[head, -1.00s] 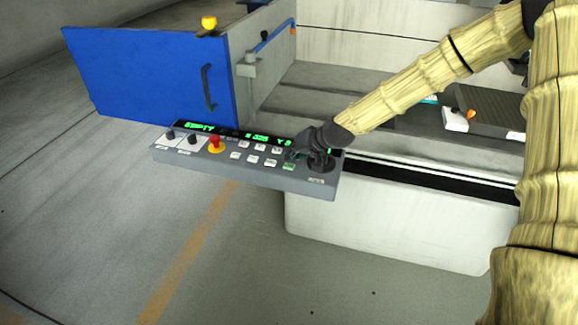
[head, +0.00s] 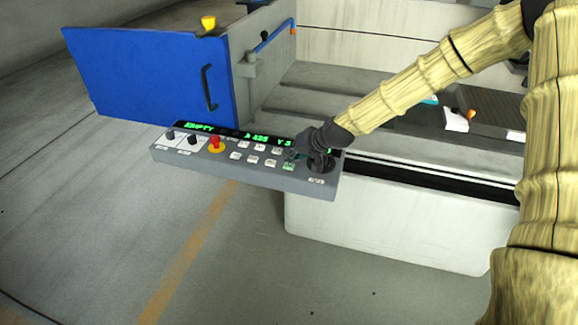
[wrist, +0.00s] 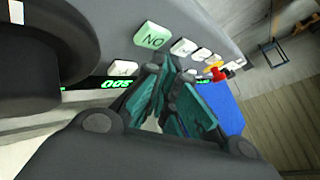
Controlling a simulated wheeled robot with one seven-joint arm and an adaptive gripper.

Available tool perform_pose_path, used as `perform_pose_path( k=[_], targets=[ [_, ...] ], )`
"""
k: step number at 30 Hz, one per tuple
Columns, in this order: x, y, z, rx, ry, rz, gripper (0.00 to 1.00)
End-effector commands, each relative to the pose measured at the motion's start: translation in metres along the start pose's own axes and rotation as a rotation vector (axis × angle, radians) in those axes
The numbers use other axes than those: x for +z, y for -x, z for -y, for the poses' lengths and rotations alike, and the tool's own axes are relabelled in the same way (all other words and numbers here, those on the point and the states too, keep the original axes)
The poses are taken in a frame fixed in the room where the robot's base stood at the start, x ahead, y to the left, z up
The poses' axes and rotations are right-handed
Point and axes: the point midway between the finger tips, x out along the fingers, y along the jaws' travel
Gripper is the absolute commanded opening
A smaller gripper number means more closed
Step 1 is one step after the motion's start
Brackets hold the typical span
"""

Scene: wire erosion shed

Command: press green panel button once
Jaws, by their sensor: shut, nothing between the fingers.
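The control panel (head: 262,176) is a grey box with a green-lit display (head: 207,127) and rows of buttons. The green button (head: 289,167) is at the right end of the lower button row; in the wrist view it is a pale green key with dark lettering (wrist: 152,37). My gripper (head: 291,155) is at the panel's right part, just behind the green button in the head view. In the wrist view its teal fingers (wrist: 176,88) are together and empty, with the green button beyond them to the upper left. I cannot tell whether the fingertips touch the panel.
A dark round knob (head: 321,163) stands right of the green button, close to my gripper. White buttons (head: 254,159) and a red emergency stop (head: 216,144) on yellow lie to the left. A blue door (head: 150,75) stands behind the panel. The floor in front is clear.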

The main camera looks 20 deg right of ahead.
Motion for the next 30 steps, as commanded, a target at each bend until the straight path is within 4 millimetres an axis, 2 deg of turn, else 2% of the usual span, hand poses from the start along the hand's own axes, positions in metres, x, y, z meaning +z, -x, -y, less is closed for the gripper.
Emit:
perform_pose_path(
  k=[30],
  targets=[
    [0.0057, -0.0076, -0.0053, 0.0, 0.0, 0.0, 0.0]
  ],
)
